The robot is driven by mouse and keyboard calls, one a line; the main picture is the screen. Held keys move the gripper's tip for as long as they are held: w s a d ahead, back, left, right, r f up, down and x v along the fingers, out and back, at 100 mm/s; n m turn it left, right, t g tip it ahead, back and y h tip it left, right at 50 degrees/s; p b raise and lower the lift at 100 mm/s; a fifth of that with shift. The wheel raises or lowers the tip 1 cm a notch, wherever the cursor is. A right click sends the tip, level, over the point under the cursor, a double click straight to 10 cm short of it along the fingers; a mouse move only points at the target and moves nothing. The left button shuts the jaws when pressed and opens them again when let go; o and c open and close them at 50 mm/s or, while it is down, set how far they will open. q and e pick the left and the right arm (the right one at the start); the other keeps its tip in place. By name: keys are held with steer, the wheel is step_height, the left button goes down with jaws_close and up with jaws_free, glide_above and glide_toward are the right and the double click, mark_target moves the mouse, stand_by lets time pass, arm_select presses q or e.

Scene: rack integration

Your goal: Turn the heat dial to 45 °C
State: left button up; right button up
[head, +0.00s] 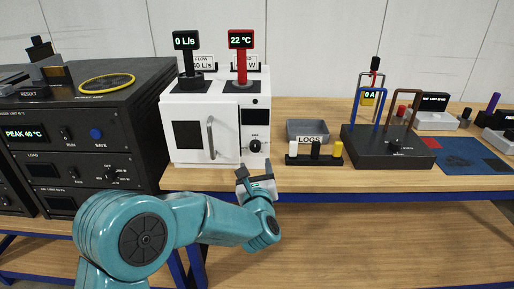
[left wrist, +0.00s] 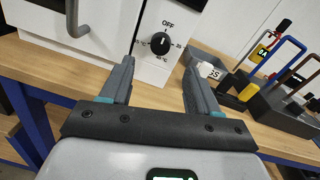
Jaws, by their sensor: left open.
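The heat dial (head: 255,146) is a black round knob on the right front panel of the white oven (head: 182,157). In the left wrist view the dial (left wrist: 159,43) has OFF printed above it and small temperature marks at its left, right and below, too small to read surely. Its light pointer line seems to point up toward OFF. My left gripper (head: 257,178) is just below and in front of the dial. In the left wrist view its open fingers (left wrist: 159,72) straddle the line to the dial, apart from it and empty. My right gripper is not in view.
A red display (head: 241,40) on the oven reads 22 °C and a black one (head: 186,41) reads 0 L/s. The oven door handle (head: 211,138) sticks out left of the dial. A grey tray (head: 308,130) and small coloured pieces (head: 315,151) stand to the right.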

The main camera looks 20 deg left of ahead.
mark_target(255, 148)
arm_select(q)
steer(key=p+x, duration=0.2)
steer(key=x, duration=0.6)
steer(key=shift+w+f, duration=0.1)
steer(key=shift+w, duration=0.2)
steer(key=c, duration=1)
